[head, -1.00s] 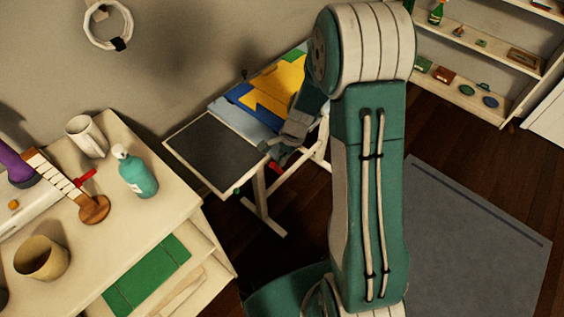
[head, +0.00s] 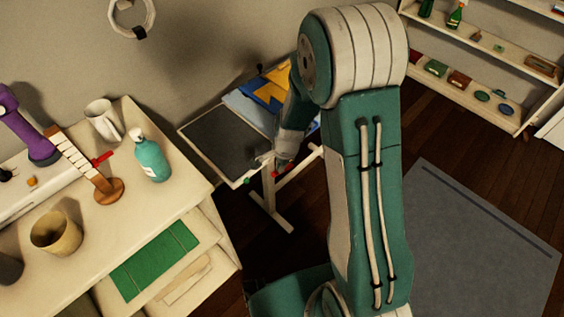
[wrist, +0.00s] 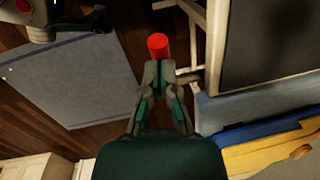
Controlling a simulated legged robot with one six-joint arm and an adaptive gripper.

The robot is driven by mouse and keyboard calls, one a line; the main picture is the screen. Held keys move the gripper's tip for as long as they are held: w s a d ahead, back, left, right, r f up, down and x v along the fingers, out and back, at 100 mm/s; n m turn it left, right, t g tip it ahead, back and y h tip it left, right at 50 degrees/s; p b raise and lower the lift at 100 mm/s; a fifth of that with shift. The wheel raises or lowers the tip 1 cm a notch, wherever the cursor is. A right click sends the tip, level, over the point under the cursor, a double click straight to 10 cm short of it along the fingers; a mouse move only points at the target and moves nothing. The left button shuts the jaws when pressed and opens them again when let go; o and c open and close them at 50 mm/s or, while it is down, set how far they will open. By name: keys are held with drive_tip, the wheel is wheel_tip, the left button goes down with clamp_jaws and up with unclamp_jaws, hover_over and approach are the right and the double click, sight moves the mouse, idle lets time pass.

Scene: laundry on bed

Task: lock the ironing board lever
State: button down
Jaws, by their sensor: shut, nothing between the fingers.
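The ironing board's dark top (head: 222,138) stands behind the side table on a white frame, with folded cloths at its far end. Its dark top also shows in the wrist view (wrist: 275,40). The red lever (wrist: 158,46) shows just beyond my fingertips in the wrist view. In the head view, only a small bit of red shows by my gripper (head: 270,160), below the board's edge. In the wrist view my gripper (wrist: 159,72) is shut and empty, its tips close to the lever's near end. I cannot tell whether they touch it.
A cream side table (head: 80,205) at left holds a teal bottle (head: 150,158), mugs and a guitar-like object. A grey mat (head: 470,240) lies on the wooden floor at right. Shelves (head: 475,85) stand at the back right. Blue and yellow cloths (wrist: 265,140) lie beside my gripper.

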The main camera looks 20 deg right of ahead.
drive_tip(key=shift+s+a+f, duration=0.2)
drive_tip(key=shift+a+f, duration=0.15)
drive_tip(key=shift+f, duration=0.25)
drive_tip(key=shift+s+a+f, duration=0.2)
drive_tip(key=shift+a+f, duration=0.15)
drive_tip(key=shift+f, duration=0.25)
